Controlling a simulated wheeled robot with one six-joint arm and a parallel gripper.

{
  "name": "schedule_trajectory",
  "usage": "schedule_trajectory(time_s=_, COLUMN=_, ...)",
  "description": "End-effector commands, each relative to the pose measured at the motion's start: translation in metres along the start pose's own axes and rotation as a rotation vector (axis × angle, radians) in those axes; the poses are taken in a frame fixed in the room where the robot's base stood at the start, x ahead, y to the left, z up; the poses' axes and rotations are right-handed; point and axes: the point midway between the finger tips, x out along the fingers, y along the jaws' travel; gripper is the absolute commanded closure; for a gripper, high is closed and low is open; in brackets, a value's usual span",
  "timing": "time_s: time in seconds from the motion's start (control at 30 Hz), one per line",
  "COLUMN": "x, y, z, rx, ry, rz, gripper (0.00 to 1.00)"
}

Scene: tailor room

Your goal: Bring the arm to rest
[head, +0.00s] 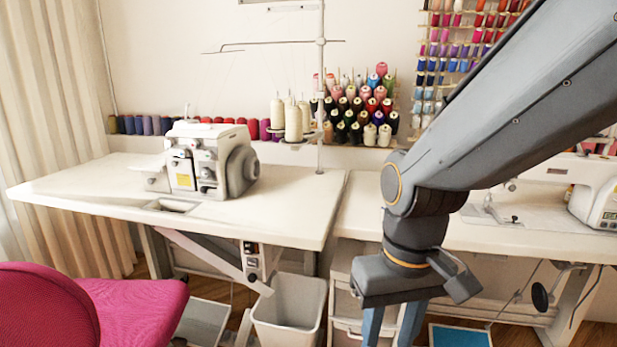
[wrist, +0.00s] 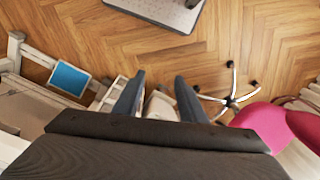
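My arm reaches in from the upper right of the head view and bends down at the wrist. My gripper (head: 391,330) points downward in front of the white sewing tables, with its fingertips cut off by the lower picture edge. In the wrist view my gripper (wrist: 159,84) has its two dark fingers apart. Nothing is held between them; the floor and part of a pale bin show behind.
The left sewing table (head: 275,215) bears a white overlock machine (head: 210,160). The right table (head: 480,235) bears another sewing machine (head: 597,200). A pale bin (head: 288,310) and a magenta chair (head: 130,305) stand at the front. Wooden floor (wrist: 270,50) lies open in the wrist view.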

Motion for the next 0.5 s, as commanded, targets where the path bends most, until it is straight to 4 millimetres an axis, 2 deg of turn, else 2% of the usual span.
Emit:
schedule_trajectory(time_s=0.17, x=-0.022, y=0.012, z=0.003, rx=0.043, ry=-0.003, rz=0.008, gripper=0.62)
schedule_trajectory(time_s=0.5, x=-0.068, y=0.05, z=0.013, rx=0.156, ry=-0.006, rz=0.03, gripper=0.62)
